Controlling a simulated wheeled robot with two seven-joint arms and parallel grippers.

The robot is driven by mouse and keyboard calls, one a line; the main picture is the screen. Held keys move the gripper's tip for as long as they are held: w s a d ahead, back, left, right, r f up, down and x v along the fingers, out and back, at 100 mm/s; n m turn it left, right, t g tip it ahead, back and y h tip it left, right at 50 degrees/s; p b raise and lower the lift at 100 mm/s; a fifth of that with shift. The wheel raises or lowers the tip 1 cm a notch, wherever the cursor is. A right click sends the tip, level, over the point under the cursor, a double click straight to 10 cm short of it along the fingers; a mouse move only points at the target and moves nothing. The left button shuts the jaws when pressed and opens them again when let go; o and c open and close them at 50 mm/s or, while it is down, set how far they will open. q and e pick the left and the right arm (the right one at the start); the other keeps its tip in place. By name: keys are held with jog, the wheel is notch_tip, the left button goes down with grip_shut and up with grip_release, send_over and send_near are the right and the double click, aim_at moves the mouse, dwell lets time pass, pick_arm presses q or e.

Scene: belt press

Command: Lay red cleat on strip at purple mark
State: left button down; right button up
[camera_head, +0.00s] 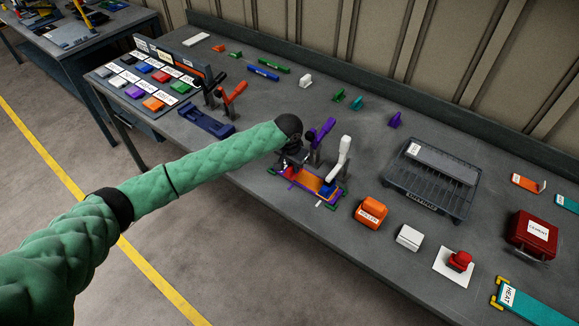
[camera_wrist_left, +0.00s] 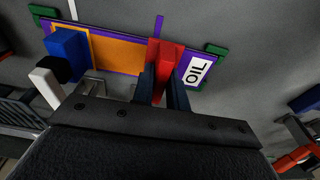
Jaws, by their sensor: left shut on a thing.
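My left gripper (camera_wrist_left: 161,88) is shut on the red cleat (camera_wrist_left: 162,56), with one dark finger on each side. The cleat is over the strip, between its orange part (camera_wrist_left: 118,53) and the white OIL label (camera_wrist_left: 197,71); I cannot tell whether it touches. The strip has a purple border (camera_wrist_left: 140,71). A purple mark (camera_wrist_left: 158,24) runs on the table from the strip's far edge, roughly in line with the cleat. In the head view my left gripper (camera_head: 291,160) is at the left end of the orange strip (camera_head: 310,180), largely hidden by my wrist. My right gripper is out of view.
A blue block (camera_wrist_left: 68,53) sits on the strip's other end beside a white lever clamp (camera_head: 340,158). A purple lever clamp (camera_head: 322,130) stands close behind my gripper. Green corner pieces (camera_wrist_left: 215,49) bound the strip. A black rack (camera_head: 430,180) and an orange box (camera_head: 370,212) lie right.

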pick_arm(q)
jog(key=shift+w+d, duration=0.3)
jog(key=shift+d, duration=0.3)
jog(key=shift+w+d, duration=0.3)
jog(key=shift+d, duration=0.3)
jog(key=shift+f, duration=0.7)
dwell(0.4)
jog(key=shift+f, duration=0.5)
jog(key=shift+f, duration=0.3)
jog(key=c, duration=1.3)
grip_release()
